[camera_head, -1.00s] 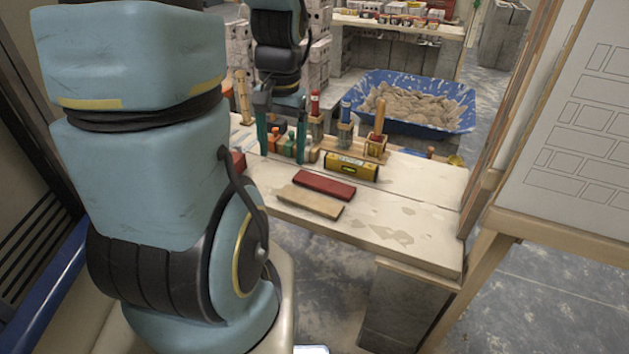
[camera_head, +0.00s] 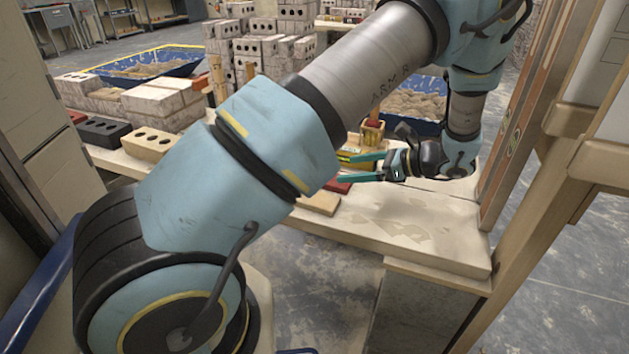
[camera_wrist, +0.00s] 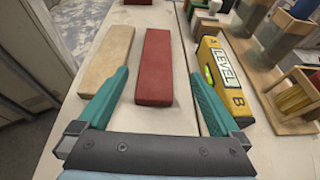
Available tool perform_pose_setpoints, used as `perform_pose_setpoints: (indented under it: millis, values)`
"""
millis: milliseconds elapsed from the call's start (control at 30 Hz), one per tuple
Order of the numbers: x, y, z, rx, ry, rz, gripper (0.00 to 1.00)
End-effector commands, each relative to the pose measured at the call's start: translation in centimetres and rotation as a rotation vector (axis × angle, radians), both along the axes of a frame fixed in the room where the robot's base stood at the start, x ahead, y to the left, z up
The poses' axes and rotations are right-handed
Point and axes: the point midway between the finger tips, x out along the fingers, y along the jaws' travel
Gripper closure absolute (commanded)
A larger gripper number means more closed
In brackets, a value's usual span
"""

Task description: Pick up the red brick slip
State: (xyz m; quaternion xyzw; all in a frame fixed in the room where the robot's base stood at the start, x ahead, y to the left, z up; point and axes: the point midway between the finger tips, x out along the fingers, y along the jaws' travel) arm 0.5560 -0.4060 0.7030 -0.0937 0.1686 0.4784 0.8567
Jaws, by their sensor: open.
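The red brick slip (camera_wrist: 155,68) lies flat on the pale bench, in the middle of the wrist view, between the lines of my two fingers. In the head view only a bit of the red slip (camera_head: 338,186) shows, the rest hidden behind my arm. My gripper (camera_head: 368,167) is open and empty at the right end of the slip, with its fingers pointing left. In the wrist view my gripper (camera_wrist: 160,98) has its green fingers spread wider than the slip, on either side of its near end. I cannot tell its exact height above the bench.
A tan slip (camera_wrist: 107,62) lies close on the left of the red one. A yellow level (camera_wrist: 222,78) lies to the right, by a wooden holder (camera_wrist: 283,108). The bench's right part (camera_head: 420,220) is clear. A wooden frame (camera_head: 560,150) stands at its right.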

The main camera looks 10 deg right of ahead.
Motion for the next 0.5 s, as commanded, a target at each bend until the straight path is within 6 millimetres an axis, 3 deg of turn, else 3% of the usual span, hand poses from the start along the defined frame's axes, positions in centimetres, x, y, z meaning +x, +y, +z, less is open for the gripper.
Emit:
perform_pose_setpoints:
  millis: [200,500]
  values:
    - [1.6,2.8,-1.3,-0.001,0.003,0.006,0.0]
    - [2.5,4.9,-2.6,0.0,0.003,0.006,0.0]
